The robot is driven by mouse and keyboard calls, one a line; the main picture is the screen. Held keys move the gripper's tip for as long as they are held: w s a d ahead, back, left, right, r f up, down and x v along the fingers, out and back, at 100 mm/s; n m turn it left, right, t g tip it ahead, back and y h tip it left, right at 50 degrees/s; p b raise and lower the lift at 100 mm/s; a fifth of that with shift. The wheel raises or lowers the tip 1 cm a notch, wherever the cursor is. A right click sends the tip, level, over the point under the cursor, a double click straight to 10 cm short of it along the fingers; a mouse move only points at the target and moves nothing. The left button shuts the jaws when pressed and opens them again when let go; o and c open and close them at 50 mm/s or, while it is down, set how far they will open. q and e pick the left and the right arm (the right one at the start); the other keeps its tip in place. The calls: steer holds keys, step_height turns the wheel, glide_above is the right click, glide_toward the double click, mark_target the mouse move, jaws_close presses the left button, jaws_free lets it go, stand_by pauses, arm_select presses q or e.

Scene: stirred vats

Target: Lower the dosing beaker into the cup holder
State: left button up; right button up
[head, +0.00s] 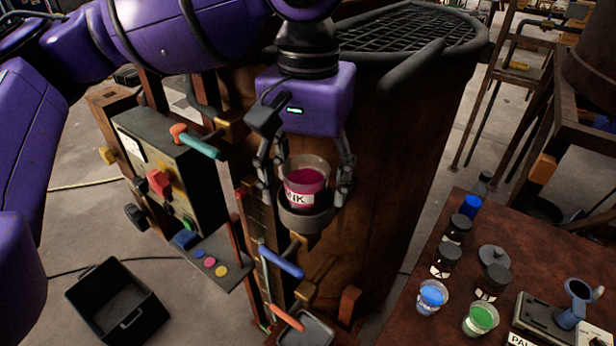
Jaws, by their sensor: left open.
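The dosing beaker (307,183) is clear, holds dark pink liquid and has a white label, of which "NK" can be read. It stands upright in the grey round cup holder (305,222) on the side of the wooden vat. My left gripper (305,190) comes down from above, with its fingers on either side of the beaker. The fingers are open, and the beaker's base is hidden inside the holder's ring. My right gripper does not show.
The vat (405,150) with a grated top stands behind. A control box (170,165) with levers and a blue handle (281,262) are close by. A table (402,318) at right bears blue and green beakers and jars. A black bin (117,300) is on the floor.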

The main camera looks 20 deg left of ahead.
arm_select(q)
steer(key=shift+r, duration=0.1)
step_height(320, 180, up, 12)
stand_by(0.5)
steer(key=shift+f, duration=0.2)
